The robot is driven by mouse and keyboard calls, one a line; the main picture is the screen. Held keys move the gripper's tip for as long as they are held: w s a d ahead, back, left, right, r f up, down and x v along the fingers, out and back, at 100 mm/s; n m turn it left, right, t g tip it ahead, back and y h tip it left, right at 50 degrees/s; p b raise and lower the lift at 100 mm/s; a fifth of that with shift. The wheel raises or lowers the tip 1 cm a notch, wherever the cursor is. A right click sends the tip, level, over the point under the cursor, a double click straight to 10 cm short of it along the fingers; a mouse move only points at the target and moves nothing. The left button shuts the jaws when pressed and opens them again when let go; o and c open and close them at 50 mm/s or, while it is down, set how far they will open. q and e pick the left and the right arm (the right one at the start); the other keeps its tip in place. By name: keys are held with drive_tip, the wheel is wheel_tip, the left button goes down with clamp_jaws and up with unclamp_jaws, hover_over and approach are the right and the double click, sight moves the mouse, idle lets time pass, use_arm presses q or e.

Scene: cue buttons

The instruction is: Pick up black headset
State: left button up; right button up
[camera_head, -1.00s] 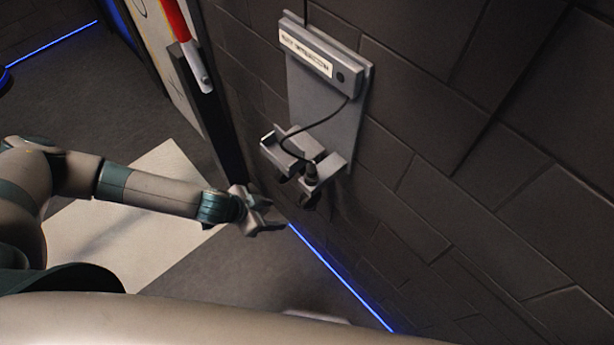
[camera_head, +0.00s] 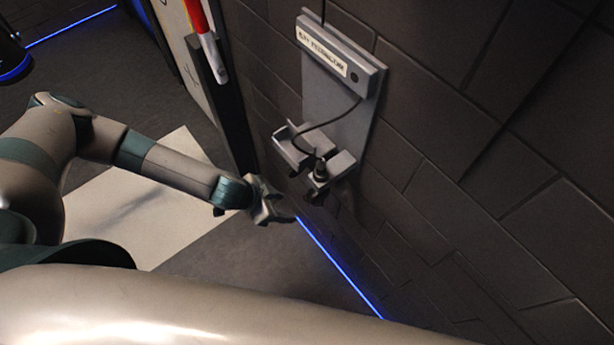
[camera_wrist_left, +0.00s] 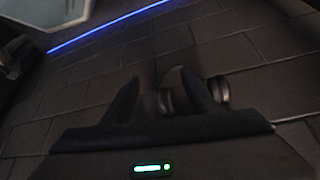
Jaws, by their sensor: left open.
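The black headset (camera_head: 320,170) is small and dark in the head view. It hangs at the grey two-pronged holder (camera_head: 341,166) on the wall panel, and its shape is mostly hidden by the prongs. My left gripper (camera_head: 280,207) is open and empty, below and to the left of the holder, apart from it. In the left wrist view, two dark fingers (camera_wrist_left: 165,95) stand apart. A rounded dark piece with a pale rim (camera_wrist_left: 178,92) shows between them, and another shows by the right finger; they look like ear cups, but the view is dim. My right gripper is not in view.
The grey wall panel (camera_head: 338,110) has a labelled box (camera_head: 340,60) on top and a black cable looping down. A dark upright post with a red and white bar (camera_head: 203,35) stands left of it. Brick wall (camera_head: 480,170) fills the right. A blue light strip (camera_head: 340,265) runs along the wall's foot.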

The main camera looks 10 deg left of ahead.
sight(312, 195)
use_arm(q)
drive_tip(key=w+d, duration=0.1)
drive_tip(key=d, duration=0.1)
drive_tip(key=w+d+p, duration=0.1)
drive_tip(key=w+d, duration=0.1)
drive_tip(key=shift+w+d, duration=0.1)
drive_tip(key=shift+w, duration=0.2)
drive_tip(key=shift+w+d+r+p, duration=0.1)
drive_tip(key=shift+w+d+p, duration=0.25)
drive_tip(key=shift+d, duration=0.05)
drive_tip(key=shift+w+d+p, duration=0.3)
drive_tip(key=shift+w+d, duration=0.3)
drive_tip(key=shift+d, duration=0.1)
drive_tip(key=shift+x, duration=1)
drive_tip(key=shift+w+d+f, duration=0.15)
drive_tip(key=shift+d+f, duration=0.05)
drive_tip(key=shift+f, duration=0.35)
